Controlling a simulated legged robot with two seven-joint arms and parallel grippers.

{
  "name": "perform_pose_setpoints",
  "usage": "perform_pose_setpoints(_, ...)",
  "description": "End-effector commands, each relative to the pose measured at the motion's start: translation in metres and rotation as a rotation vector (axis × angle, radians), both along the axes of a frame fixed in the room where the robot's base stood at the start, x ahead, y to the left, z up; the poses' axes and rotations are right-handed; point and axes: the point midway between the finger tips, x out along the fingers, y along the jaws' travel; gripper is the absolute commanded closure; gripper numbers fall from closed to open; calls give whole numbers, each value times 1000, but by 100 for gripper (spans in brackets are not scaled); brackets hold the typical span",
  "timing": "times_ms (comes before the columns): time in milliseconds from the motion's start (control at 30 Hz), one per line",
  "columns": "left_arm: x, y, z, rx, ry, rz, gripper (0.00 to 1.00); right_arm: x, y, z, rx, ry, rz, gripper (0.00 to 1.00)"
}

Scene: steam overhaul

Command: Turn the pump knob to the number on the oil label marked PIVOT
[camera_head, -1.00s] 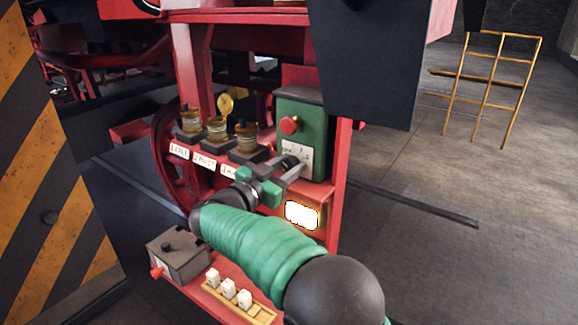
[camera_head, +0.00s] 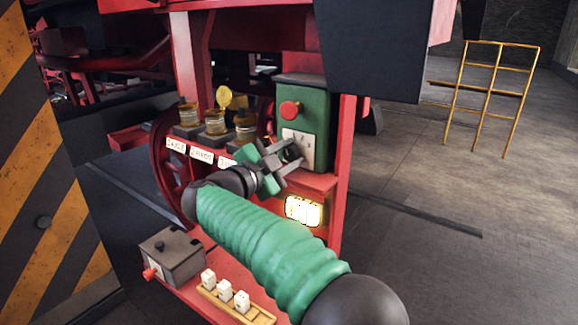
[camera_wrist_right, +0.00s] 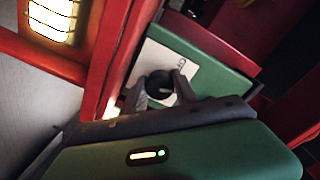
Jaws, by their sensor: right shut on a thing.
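The green pump box (camera_head: 318,112) stands on the red frame, with a white dial plate (camera_head: 306,142) low on its front. My right gripper (camera_head: 285,154) is shut on the dark pump knob (camera_wrist_right: 160,84) at that plate. In the right wrist view its fingertips sit on both sides of the knob; the knob's setting is not readable. Three oil pots stand left of the box with white labels below. The middle label (camera_head: 201,156) seems to read 2 PIVOT, in small blurred letters; the left label (camera_head: 175,146) seems to read 1 AXLE. My gripper partly covers the third label (camera_head: 227,163). My left gripper is not in view.
A red button (camera_head: 290,109) sits on the box above the plate. A lit lamp panel (camera_head: 304,210) is below it. A grey box (camera_head: 172,256) and a yellow rack (camera_head: 262,318) with white blocks are at lower left. A dark panel (camera_head: 372,50) hangs at upper right.

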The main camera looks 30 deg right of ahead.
Motion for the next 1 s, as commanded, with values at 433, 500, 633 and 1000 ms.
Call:
perform_pose_setpoints(433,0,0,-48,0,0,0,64,-1,0,-8,161,-374,-3,100)
perform_pose_setpoints(500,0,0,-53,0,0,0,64,0,0,-8,182,-424,-3,100)
perform_pose_setpoints(633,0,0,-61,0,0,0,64,0,0,-8,217,-503,-3,100)
perform_pose_setpoints(1000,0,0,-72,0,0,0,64,0,0,-7,267,-622,-5,100)
